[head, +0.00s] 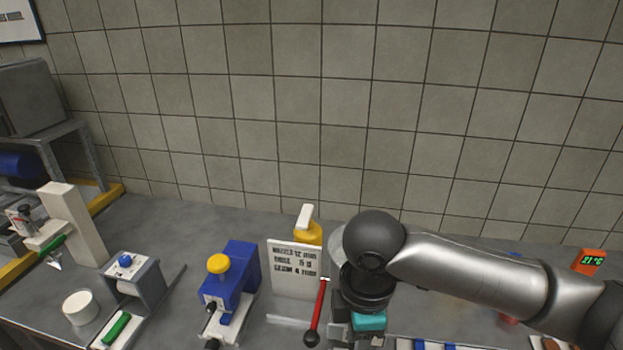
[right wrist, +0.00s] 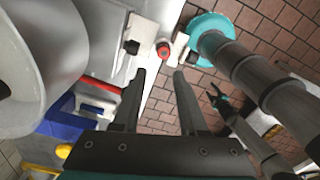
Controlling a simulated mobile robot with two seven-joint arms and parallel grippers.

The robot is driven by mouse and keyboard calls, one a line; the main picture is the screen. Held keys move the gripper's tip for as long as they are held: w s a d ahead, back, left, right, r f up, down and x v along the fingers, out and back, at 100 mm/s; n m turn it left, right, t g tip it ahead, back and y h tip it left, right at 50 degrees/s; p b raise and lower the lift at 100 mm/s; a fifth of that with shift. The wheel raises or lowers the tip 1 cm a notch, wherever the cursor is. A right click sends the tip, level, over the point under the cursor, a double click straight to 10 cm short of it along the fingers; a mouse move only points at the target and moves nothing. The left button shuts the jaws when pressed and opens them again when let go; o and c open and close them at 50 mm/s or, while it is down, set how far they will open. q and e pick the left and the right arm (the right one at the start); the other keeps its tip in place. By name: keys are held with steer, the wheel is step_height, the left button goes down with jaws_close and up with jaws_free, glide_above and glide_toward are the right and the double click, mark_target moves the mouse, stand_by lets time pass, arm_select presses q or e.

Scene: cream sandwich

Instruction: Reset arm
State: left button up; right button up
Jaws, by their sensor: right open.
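My right arm comes in from the right in the head view, and its right gripper (right wrist: 158,72) hangs low over the front of the counter. In the right wrist view its two dark fingers are apart, with nothing between them. In the head view the gripper is partly cut off by the bottom edge. A dark jointed arm end (right wrist: 228,105), which looks like my left gripper, shows at the right of the right wrist view, over the brick-tiled floor. It is too small there to tell its jaws. The head view does not show my left arm.
The counter (head: 165,222) holds a blue press (head: 238,275) with a yellow knob, a printed sign (head: 293,268), a red lever (head: 318,305) close beside my right gripper, a white cup (head: 80,307) and an orange display (head: 588,262). A tiled wall closes the back.

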steer(key=s+a+f+m+t+y, duration=0.2)
steer(key=s+a+f+m+y, duration=0.25)
steer(key=a, duration=0.35)
steer(key=s+d+f+m+t+h, duration=0.1)
steer(key=s+d+f+m+h, duration=0.2)
steer(key=d+m, duration=0.35)
steer(key=s+d+f+m+t+h, duration=0.1)
steer(key=s+d+f+m, duration=0.1)
steer(key=s+d+m, duration=0.45)
step_height(320, 180, down, 28)
steer(key=d+n+g+b, duration=0.2)
steer(key=b, duration=0.4)
steer(key=s+d+f+b, duration=0.1)
steer(key=s+f+b, duration=0.2)
steer(key=s+f, duration=0.5)
steer(key=s+d+f+g+b, duration=0.1)
steer(key=s+f+b, duration=0.3)
steer(key=s+f, duration=0.4)
step_height(320, 180, down, 5)
steer(key=shift+d+f, duration=0.1)
steer(key=shift+d, duration=0.05)
